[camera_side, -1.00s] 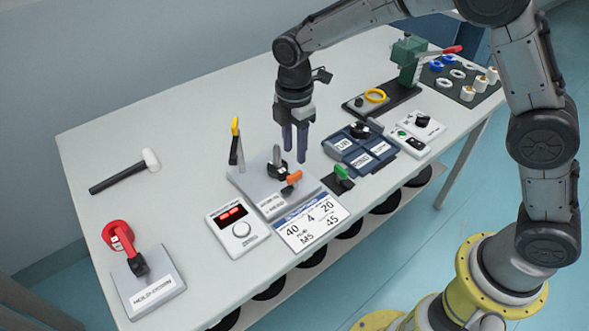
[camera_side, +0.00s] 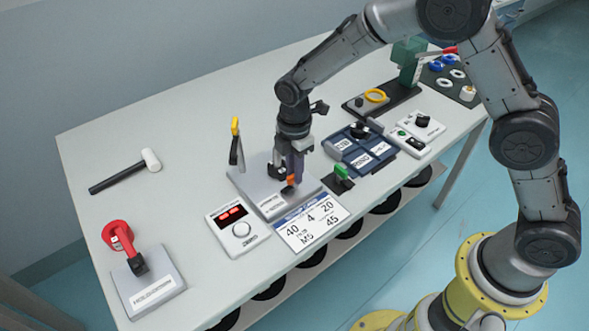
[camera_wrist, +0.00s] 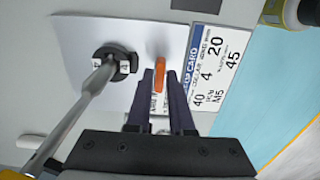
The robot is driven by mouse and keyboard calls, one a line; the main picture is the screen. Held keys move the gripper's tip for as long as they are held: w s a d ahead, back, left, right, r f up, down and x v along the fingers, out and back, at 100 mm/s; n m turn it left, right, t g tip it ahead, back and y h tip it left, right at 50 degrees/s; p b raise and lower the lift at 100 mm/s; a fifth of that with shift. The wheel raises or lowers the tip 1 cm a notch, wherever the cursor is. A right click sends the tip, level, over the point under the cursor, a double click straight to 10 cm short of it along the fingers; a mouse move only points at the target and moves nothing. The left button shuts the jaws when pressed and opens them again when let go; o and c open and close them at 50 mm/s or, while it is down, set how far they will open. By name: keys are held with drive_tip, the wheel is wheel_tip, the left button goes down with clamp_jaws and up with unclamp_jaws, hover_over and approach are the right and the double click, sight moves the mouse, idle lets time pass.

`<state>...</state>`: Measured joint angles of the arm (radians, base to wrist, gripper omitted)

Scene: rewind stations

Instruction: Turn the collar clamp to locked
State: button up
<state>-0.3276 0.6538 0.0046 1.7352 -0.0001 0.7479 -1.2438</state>
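The collar clamp's grey base plate (camera_side: 245,183) lies mid-table, with a label at its front. In the wrist view, a black round collar (camera_wrist: 113,62) holds a grey rod that points toward the camera. The clamp's orange lever (camera_wrist: 160,74) is right of the collar; in the side view its orange part (camera_side: 291,180) shows just below my fingers. My gripper (camera_wrist: 161,85) points down, its two dark fingers on either side of the lever. A narrow gap shows between them, and firm contact is not visible. The lever's lower part is partly hidden.
A job card (camera_side: 312,228) and a box with a red display (camera_side: 238,228) sit in front of the plate. A green-topped switch (camera_side: 342,175) and blue tray (camera_side: 360,150) are to the right. A yellow-tipped upright tool (camera_side: 236,145) stands behind left. A red hold-down clamp (camera_side: 118,236) is far left.

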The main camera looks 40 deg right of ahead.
clamp_jaws()
drive_tip(key=shift+m, duration=0.3)
drive_tip(key=m, duration=0.3)
drive_tip(key=shift+m, duration=0.3)
drive_tip(key=m, duration=0.4)
drive_tip(key=shift+m, duration=0.3)
drive_tip(key=m, duration=0.4)
drive_tip(key=shift+r, duration=0.1)
drive_tip(key=shift+m, duration=2.5)
